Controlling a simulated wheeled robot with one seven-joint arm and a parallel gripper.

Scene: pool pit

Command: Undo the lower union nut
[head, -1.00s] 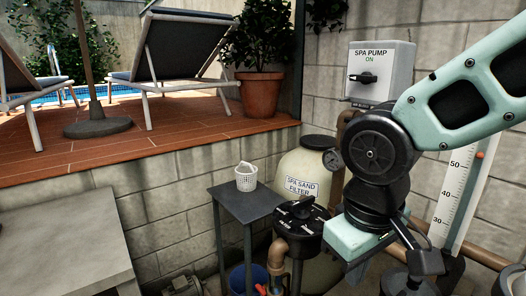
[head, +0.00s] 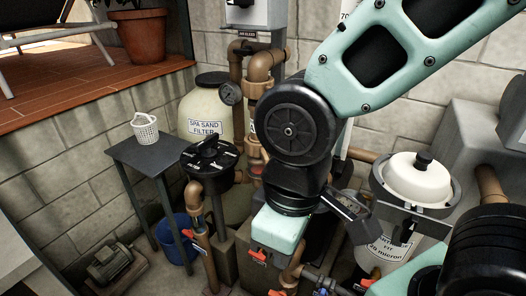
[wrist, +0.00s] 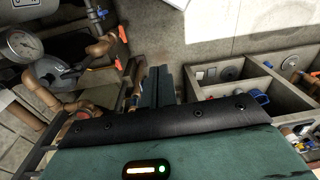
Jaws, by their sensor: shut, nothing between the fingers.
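My gripper's two dark green fingers (wrist: 163,86) are shut with nothing between them in the wrist view. They point over the floor beside a grey divided bin. In the head view the mint-green hand (head: 278,229) hangs below my black wrist joint, and its fingertips are hidden. Another brown pipe (head: 195,198) drops from the black valve head (head: 210,158).
A grey side table (head: 158,152) holds a white basket (head: 145,128). A blue bucket (head: 177,240) and a pump (head: 112,262) stand on the floor. A white-lidded filter housing (head: 418,176) is at right. The divided bin (wrist: 240,108) holds small parts.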

